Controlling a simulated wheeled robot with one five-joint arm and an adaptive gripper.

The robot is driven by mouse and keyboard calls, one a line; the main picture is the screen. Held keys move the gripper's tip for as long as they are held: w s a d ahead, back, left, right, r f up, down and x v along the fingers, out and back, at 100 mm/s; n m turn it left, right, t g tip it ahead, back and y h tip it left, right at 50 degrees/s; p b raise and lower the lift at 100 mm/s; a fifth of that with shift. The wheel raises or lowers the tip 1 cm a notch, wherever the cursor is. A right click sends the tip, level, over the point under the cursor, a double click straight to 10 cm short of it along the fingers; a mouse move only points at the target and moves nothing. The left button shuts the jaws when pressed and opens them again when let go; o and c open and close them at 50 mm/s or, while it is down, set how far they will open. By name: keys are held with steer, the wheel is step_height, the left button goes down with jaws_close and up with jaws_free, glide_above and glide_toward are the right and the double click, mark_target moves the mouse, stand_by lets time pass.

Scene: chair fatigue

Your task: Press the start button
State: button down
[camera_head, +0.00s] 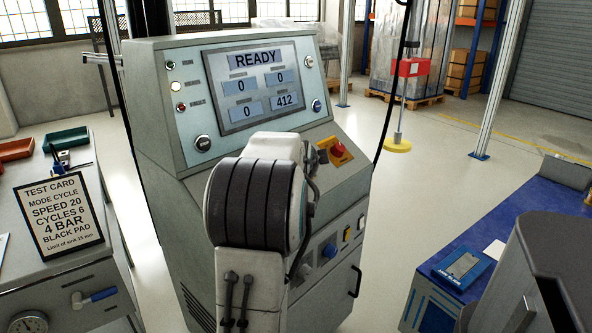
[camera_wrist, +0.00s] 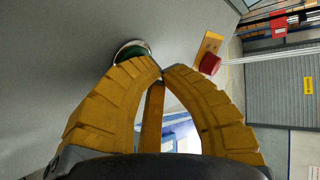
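The machine console (camera_head: 160,120) stands in front of me with its display (camera_head: 258,82) reading READY, with values 0, 0, 0 and 412. In the wrist view, a green button (camera_wrist: 130,49) in a pale ring sits on the grey panel, partly hidden behind my left finger. I cannot read a label on it, and I do not see it in the head view, where my arm covers that part. My gripper (camera_wrist: 163,71) has its yellow fingertips together with nothing between them. The tips are just right of the green button; I cannot tell whether they touch it.
A red mushroom button (camera_head: 338,149) on a yellow plate sits right of my arm, and also shows in the wrist view (camera_wrist: 209,64). A test card (camera_head: 62,217) stands on the left bench. A red box with a rod and yellow pad (camera_head: 398,145) hangs at the right.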

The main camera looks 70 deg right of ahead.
steer(key=shift+f, duration=0.15)
stand_by(0.6)
steer(key=shift+s+a+r, duration=0.2)
steer(key=shift+s+r, duration=0.05)
steer(key=shift+r, duration=0.5)
stand_by(0.6)
